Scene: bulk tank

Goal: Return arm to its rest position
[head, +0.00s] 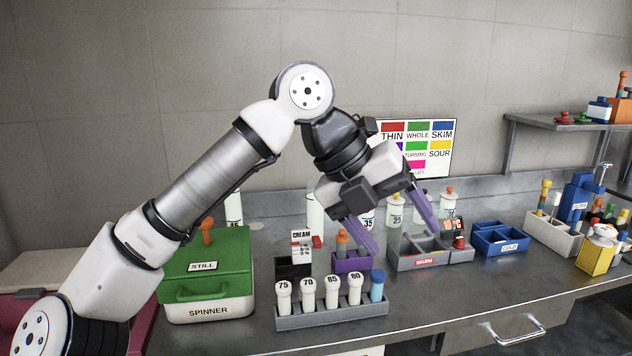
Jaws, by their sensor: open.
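My arm reaches from the lower left up to a bend near the wall and down again over the counter. My gripper (395,236) has two purple fingers spread wide apart. It is open, with nothing between the fingers. The left fingertip is in front of the back of the counter, close above the small purple holder (352,262) in the picture. The right fingertip is near the grey warm tray (408,258). I cannot tell whether either finger touches anything.
A grey rack (330,318) with several white tubes and a blue-capped one stands in front. The green-lidded spinner box (208,265) stands left, partly behind my arm. A blue cold tray (500,240) and a white rack (552,236) stand right. The front counter right of centre is clear.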

